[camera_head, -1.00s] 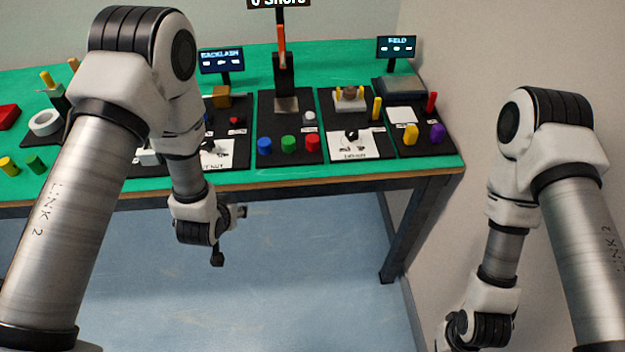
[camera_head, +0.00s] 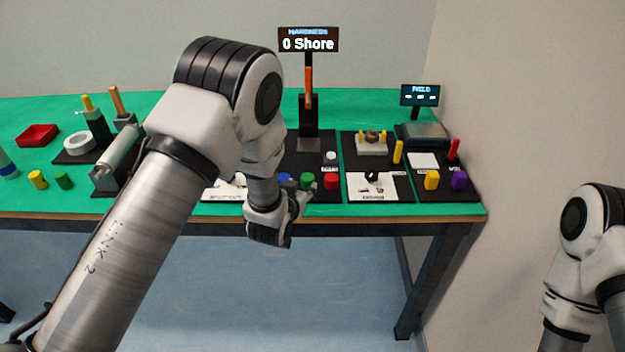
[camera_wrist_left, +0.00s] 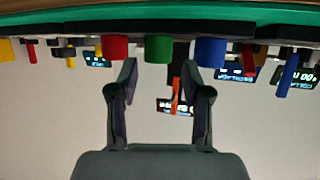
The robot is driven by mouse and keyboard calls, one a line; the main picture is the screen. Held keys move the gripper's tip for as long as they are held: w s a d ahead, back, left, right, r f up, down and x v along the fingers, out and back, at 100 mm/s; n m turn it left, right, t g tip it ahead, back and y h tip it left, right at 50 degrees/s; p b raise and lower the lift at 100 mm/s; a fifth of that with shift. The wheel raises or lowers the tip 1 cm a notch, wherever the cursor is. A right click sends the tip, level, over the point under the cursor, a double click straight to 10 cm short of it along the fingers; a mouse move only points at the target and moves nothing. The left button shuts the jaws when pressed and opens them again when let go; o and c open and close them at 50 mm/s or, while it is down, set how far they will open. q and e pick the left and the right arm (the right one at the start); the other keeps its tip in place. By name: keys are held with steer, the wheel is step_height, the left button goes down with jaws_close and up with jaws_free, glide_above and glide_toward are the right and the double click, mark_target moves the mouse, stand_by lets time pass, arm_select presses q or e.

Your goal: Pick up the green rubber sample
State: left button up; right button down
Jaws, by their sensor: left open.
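The green rubber sample (camera_head: 308,181) is a short upright cylinder on the black hardness board, between a blue sample (camera_head: 284,180) and a red sample (camera_head: 331,181). My left gripper (camera_head: 302,195) is at the table's front edge, just in front of the green sample and partly overlapping it. In the left wrist view, which looks upside down, the open fingers (camera_wrist_left: 166,72) are apart and empty, with the green sample (camera_wrist_left: 158,49) ahead between them. The blue sample (camera_wrist_left: 210,52) and red sample (camera_wrist_left: 115,47) lie near the fingertip lines. My right gripper is out of view.
The hardness tester (camera_head: 309,115) with its "0 Shore" display (camera_head: 308,40) stands behind the samples. Another green cylinder (camera_head: 63,181) and a yellow one (camera_head: 38,180) stand at the far left. Yellow (camera_head: 432,181) and purple (camera_head: 459,180) pieces stand at the right.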

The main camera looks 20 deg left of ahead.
mark_target(307, 178)
arm_select(q)
steer(key=shift+w+r+p, duration=0.2)
steer(key=shift+w+p, duration=0.15)
steer(key=shift+w, duration=0.3)
steer(key=x, duration=0.4)
steer(key=shift+w+d+f+p, duration=0.1)
steer(key=shift+w+f+p, duration=0.1)
steer(key=shift+w+p, duration=0.1)
steer(key=shift+s+r, duration=0.1)
steer(key=shift+s, duration=0.15)
steer(key=c, duration=0.8)
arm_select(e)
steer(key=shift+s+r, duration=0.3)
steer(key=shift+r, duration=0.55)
arm_select(q)
steer(key=shift+c, duration=0.2)
steer(key=shift+r, duration=0.1)
